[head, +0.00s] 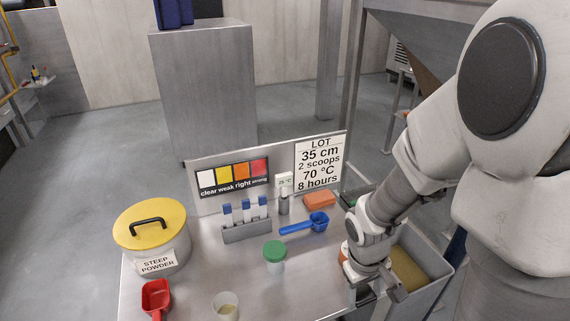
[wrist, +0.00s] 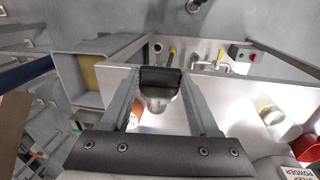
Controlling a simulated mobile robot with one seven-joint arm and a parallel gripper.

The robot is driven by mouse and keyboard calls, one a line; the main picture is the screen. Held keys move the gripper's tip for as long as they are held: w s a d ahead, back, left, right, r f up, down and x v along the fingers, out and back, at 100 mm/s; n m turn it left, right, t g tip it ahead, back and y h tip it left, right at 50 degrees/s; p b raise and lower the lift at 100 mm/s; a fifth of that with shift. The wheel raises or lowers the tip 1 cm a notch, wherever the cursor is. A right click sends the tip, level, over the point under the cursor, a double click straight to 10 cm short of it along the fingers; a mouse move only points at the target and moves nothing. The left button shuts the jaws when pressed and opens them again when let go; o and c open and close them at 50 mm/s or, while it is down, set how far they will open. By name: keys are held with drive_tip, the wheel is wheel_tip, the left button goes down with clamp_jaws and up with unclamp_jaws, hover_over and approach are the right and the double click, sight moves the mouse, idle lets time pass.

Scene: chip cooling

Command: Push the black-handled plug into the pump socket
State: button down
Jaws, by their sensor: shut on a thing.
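In the wrist view, the black-handled plug (wrist: 161,78) sits between the two fingers of my gripper (wrist: 160,92). Its handle is dark and wide, with a pale metallic rounded body below it. My gripper is shut on it. In the head view my gripper (head: 388,288) is over the right side of the table, beside the grey bin, and the plug cannot be made out there.
A grey bin with yellowish contents (head: 410,268) stands at the table's right. The metal table (head: 200,265) holds a yellow-lidded pot (head: 150,235), tube rack (head: 247,232), blue scoop (head: 305,224), green-capped jar (head: 274,256) and red scoop (head: 156,298). A box with red and green buttons (wrist: 243,52) shows in the wrist view.

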drive_tip(key=w+a+f+m, duration=0.2)
drive_tip(key=w+a, duration=0.3)
drive_tip(key=w, duration=0.6)
drive_tip(key=shift+w+m+p, duration=0.25)
drive_tip(key=shift+m+p, duration=0.05)
drive_tip(key=shift+m, duration=0.2)
drive_tip(key=shift+s, duration=0.1)
